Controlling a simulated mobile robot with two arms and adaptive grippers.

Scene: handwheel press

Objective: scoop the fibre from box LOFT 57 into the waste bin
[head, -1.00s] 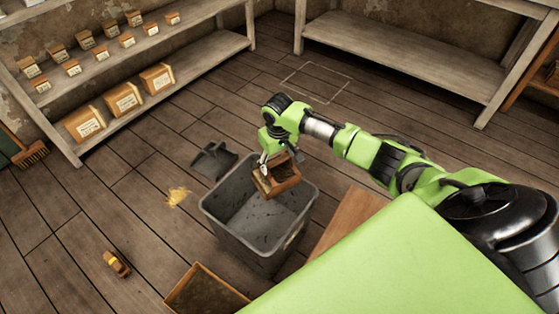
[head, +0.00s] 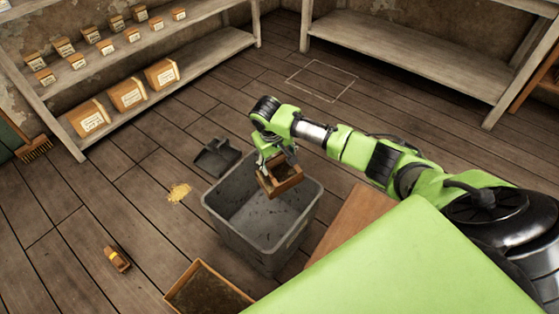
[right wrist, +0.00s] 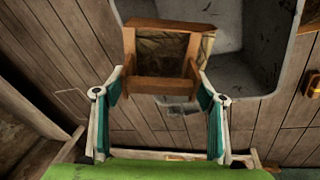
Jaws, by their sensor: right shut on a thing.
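My right gripper (head: 277,163) is shut on a small open wooden box (head: 284,182) and holds it over the grey waste bin (head: 223,212). In the right wrist view the fingers grip the box (right wrist: 160,87) from both sides, and some brownish, fibre-like stuff shows inside. No label can be read on it, so I cannot tell whether it is LOFT 57. The bin stands open on the floor, with dark specks on its inner walls. Yellow fibre (head: 179,193) lies in a loose pile on the floor left of the bin. My left gripper is out of view.
A dark dustpan (head: 217,158) lies behind the bin. A small orange-brown tool (head: 117,259) lies on the floor at left. A shallow wooden tray (head: 180,288) stands in front. A shelf (head: 205,67) with labelled boxes and a broom (head: 34,148) are at left.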

